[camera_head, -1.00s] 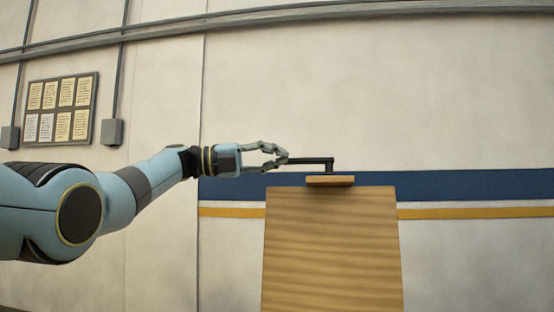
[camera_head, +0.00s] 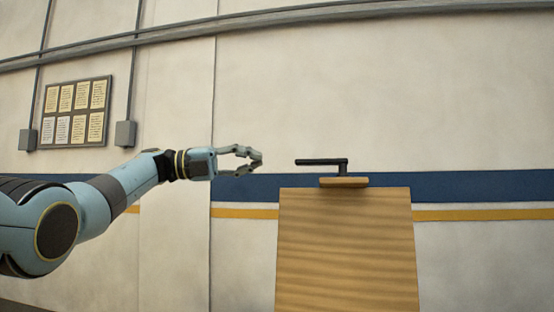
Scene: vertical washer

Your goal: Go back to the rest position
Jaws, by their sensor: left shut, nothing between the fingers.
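My left gripper (camera_head: 258,161) reaches in from the left at mid-height. Its fingers are shut with nothing between them. A black L-shaped handle (camera_head: 321,161) stands to its right, with a clear gap between the fingertips and the handle's free end. The handle rises from a small wooden block (camera_head: 344,182) on top of a tall wooden panel (camera_head: 347,245). My right gripper is not in view.
A pale wall with a blue stripe (camera_head: 470,186) and a yellow stripe (camera_head: 480,214) stands behind. A notice board (camera_head: 76,112) and grey boxes (camera_head: 125,134) hang at the left. Free room shows right of the handle.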

